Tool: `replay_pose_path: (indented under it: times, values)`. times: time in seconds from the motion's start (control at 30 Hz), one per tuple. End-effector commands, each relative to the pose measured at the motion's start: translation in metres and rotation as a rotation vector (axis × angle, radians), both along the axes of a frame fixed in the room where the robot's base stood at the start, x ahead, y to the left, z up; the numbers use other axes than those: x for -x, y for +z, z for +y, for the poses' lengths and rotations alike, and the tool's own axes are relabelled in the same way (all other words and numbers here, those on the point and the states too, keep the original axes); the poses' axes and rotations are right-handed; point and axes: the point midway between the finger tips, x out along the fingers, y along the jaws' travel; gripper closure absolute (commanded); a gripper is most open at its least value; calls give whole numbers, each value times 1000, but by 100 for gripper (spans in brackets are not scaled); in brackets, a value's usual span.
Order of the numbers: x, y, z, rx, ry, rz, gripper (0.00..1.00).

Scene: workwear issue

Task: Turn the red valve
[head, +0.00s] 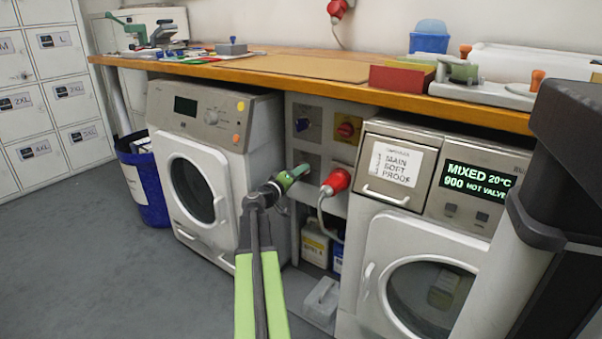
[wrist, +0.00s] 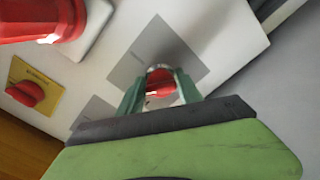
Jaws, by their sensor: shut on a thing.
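The red valve (wrist: 159,86) sits on a grey plate (wrist: 140,62) on the white panel between the two washing machines. My gripper (wrist: 160,92) has its green fingers closed on either side of the red valve, in the wrist view. In the head view my gripper (head: 300,172) reaches the panel at the lower left plate, and its fingers hide the valve there. The lettering on the plate is too blurred to read.
A red switch on a yellow plate (head: 347,129) is up and right. A large red plug (head: 336,181) with a cable is close on the right. The wooden worktop (head: 260,66) overhangs the panel.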

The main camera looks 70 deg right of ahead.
Motion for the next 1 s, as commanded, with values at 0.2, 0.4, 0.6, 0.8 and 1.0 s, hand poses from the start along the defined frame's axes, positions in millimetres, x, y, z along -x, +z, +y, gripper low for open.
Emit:
replay_pose_path:
  times: [0.2, 0.4, 0.6, 0.8, 1.0]
  values:
    - [6, 1, 0, -50, -13, 194, 98]
    - [6, 2, 0, -93, -13, 353, 98]
    - [6, 2, 0, -125, -12, 473, 98]
    - [6, 2, 0, -146, -13, 548, 98]
    - [6, 2, 0, -154, -13, 581, 98]
